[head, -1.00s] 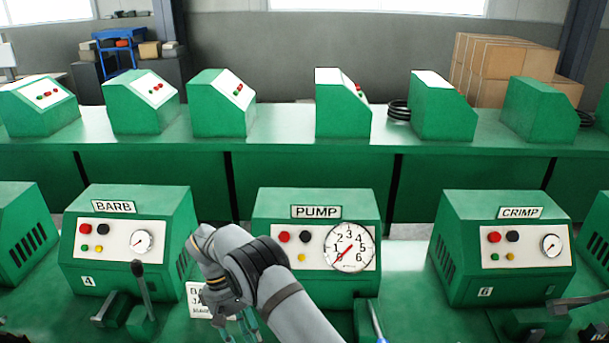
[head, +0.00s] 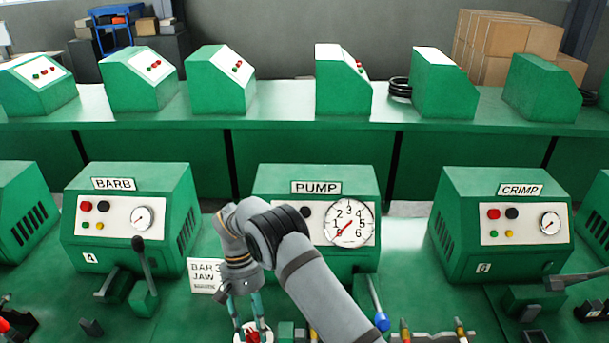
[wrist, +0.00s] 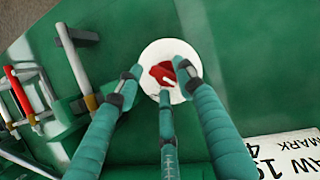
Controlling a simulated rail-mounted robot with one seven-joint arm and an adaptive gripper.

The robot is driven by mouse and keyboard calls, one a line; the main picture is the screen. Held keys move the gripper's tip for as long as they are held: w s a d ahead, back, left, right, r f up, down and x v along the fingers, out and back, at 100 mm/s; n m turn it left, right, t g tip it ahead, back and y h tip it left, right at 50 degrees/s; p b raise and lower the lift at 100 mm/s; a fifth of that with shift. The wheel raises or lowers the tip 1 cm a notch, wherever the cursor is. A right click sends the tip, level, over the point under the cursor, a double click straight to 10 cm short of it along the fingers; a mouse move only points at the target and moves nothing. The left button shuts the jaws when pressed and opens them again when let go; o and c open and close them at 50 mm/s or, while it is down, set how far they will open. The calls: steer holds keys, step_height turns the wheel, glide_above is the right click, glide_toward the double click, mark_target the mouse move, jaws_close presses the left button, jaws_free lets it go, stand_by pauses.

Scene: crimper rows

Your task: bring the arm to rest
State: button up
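My gripper (head: 246,324) hangs low over the front bench, in front of the PUMP machine (head: 315,178). In the wrist view my gripper (wrist: 157,82) has its fingers spread with a gap between the tips. A round white disc (wrist: 148,54) with a red piece (wrist: 168,73) lies beyond the fingertips. Nothing is seen gripped. The disc shows only partly at the bottom edge of the head view (head: 240,338). My arm covers part of the PUMP machine's front.
The BARB machine (head: 130,185) with a black lever (head: 140,262) stands left, the CRIMP machine (head: 505,190) right. A label plate (head: 206,276) stands behind my gripper. Another machine row stands behind.

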steer(key=m+y, duration=0.1)
steer(key=m, duration=0.2)
steer(key=m+y, duration=0.1)
steer(key=m, duration=0.2)
steer(key=shift+s+d+r+m+y, duration=0.15)
steer(key=shift+s+d+m+y, duration=0.05)
steer(key=shift+m+y, duration=0.1)
steer(key=m+y+p, duration=0.1)
steer(key=m, duration=0.2)
steer(key=m+t+y+p, duration=0.1)
steer(key=m, duration=0.2)
steer(key=shift+s+d, duration=0.15)
steer(key=shift+s, duration=0.05)
steer(key=shift+w+r+m, duration=0.2)
steer(key=shift+r+m, duration=0.05)
steer(key=shift+m, duration=0.15)
steer(key=b+v, duration=0.1)
steer(key=v, duration=0.6)
steer(key=shift+d+r, duration=0.15)
steer(key=shift+r, duration=0.1)
